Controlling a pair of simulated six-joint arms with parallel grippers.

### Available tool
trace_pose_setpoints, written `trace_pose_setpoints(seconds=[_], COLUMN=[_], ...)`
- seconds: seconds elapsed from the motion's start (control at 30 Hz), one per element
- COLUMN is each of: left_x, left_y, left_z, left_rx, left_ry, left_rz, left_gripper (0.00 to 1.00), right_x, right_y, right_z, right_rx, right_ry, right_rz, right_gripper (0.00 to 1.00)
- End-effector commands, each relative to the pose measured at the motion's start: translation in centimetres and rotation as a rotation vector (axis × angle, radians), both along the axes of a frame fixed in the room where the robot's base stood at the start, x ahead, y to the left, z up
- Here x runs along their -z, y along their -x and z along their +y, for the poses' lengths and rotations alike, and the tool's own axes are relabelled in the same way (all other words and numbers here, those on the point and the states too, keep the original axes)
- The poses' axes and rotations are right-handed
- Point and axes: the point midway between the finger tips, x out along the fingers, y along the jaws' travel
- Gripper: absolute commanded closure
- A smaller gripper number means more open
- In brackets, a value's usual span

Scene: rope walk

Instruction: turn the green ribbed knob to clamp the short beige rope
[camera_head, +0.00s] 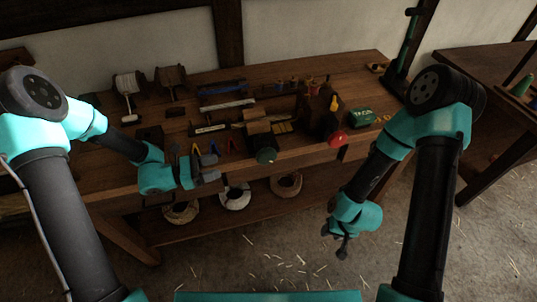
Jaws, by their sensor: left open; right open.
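The dark green knob (265,155) faces the front edge of the wooden workbench (330,172), on the front of a brown wooden block (257,127). Its ribs are too small to make out. My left gripper (214,171) is open and empty at the bench's front edge, to the left of the green knob and apart from it. My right gripper (341,250) is open, hangs low in front of the bench over the floor, and holds nothing. I cannot pick out the short beige rope for certain.
A red knob (337,138) sits right of the green one on a dark block. A green box (361,118) stands further right. Spools (130,84) stand at the back left. Pliers-like tools (212,148) lie behind my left gripper. Coils (235,196) rest on the lower shelf.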

Motion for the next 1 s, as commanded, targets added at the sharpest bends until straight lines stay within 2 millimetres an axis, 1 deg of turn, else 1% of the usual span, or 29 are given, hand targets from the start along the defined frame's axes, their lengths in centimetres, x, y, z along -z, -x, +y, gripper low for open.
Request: trace_pose_setpoints(seconds=[0.27, 0.37, 0.47, 0.67, 1.0], left_x=[0.0, 0.0, 0.0, 0.0, 0.0], left_y=[0.0, -0.2, -0.4, -1.1, -2.6], left_z=[-0.2, -0.6, -1.5, -4.3, -9.9], left_rx=[0.004, 0.005, 0.007, 0.008, 0.009], left_ry=[0.0, 0.0, 0.0, 0.001, 0.0], left_rz=[-0.003, -0.004, -0.004, -0.004, -0.004], left_gripper=[0.49, 0.49, 0.49, 0.49, 0.49], right_x=[0.0, 0.0, 0.0, 0.0, 0.0], right_y=[0.0, 0.0, 0.0, 0.0, 0.0], right_z=[0.0, 0.0, 0.0, 0.0, 0.0], right_rx=[0.0, 0.0, 0.0, 0.0, 0.0], right_ry=[0.0, 0.0, 0.0, 0.0, 0.0], right_rz=[0.0, 0.0, 0.0, 0.0, 0.0], right_gripper=[0.57, 0.57, 0.57, 0.57, 0.57])
